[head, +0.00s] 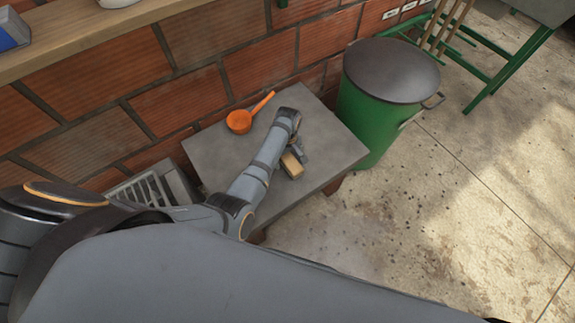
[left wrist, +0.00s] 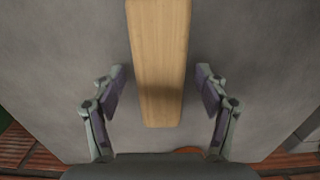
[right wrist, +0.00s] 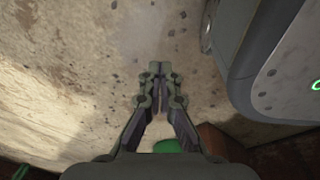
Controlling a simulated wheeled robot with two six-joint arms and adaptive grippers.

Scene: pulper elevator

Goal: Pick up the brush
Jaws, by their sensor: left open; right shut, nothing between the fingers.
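The brush (head: 292,164) shows as a small block with a light wooden back, lying on the grey table. In the left wrist view the wooden back of the brush (left wrist: 159,60) runs down between the fingers of my open left gripper (left wrist: 160,80), with a gap on each side. In the head view my left gripper (head: 296,148) is over the table, right at the brush, and partly hidden by its own arm. My right gripper (right wrist: 158,75) is shut and empty above the bare floor, away from the table; the head view does not show it.
An orange ladle (head: 240,121) lies on the grey table (head: 215,150) near the brick wall (head: 180,100). A green bin (head: 365,115) with a dark lid stands right of the table. A grey crate (head: 150,190) is at its left. The floor on the right is open.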

